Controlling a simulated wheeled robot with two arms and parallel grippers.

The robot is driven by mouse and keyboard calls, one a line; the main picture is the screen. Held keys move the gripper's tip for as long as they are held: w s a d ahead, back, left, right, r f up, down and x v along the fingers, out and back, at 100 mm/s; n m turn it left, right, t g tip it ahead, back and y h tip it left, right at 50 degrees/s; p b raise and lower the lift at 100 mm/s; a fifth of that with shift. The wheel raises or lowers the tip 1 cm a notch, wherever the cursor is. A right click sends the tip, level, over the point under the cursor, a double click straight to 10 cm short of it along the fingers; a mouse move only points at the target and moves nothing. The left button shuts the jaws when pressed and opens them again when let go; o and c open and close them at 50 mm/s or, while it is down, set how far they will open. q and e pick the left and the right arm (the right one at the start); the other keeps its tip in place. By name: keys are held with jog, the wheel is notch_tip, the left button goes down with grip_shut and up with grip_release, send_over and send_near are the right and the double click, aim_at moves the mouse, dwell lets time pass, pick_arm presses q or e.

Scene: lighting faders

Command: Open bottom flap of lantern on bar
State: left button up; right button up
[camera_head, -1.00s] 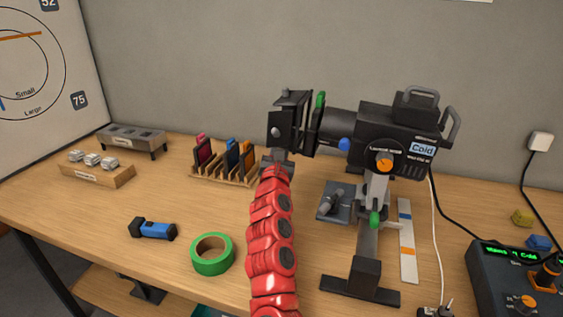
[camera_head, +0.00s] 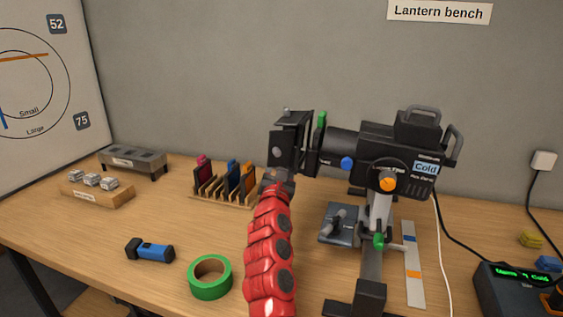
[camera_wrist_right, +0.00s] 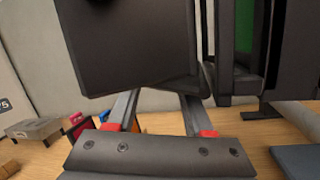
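The black lantern (camera_head: 395,150) is mounted on a stand and carries a "Cold" label. Dark flaps (camera_head: 290,140) stand at its left front end, beside a green-edged frame (camera_head: 321,135). My red right arm rises from below, with its gripper (camera_head: 276,182) just under the flaps. In the right wrist view, a large dark flap panel (camera_wrist_right: 130,45) fills the upper middle. My right gripper's fingers (camera_wrist_right: 160,100) are spread apart, and their tips are hidden by the panel. I cannot tell whether they touch it. My left gripper is not in view.
Green tape (camera_head: 210,288) and a blue torch (camera_head: 150,250) lie on the bench at left. A rack of coloured gels (camera_head: 225,197) stands behind the arm. A grey clamp (camera_head: 340,225) is under the lantern; a control box (camera_head: 515,290) sits at right.

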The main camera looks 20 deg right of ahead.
jog(key=shift+s+a, duration=0.1)
jog(key=shift+s+a+p, duration=0.15)
jog(key=shift+s+p, duration=0.05)
jog(key=shift+p, duration=0.15)
jog(key=p+v, duration=0.4)
jog(key=v, duration=1.2)
jog(key=shift+s, duration=0.35)
jog(key=shift+f, duration=0.1)
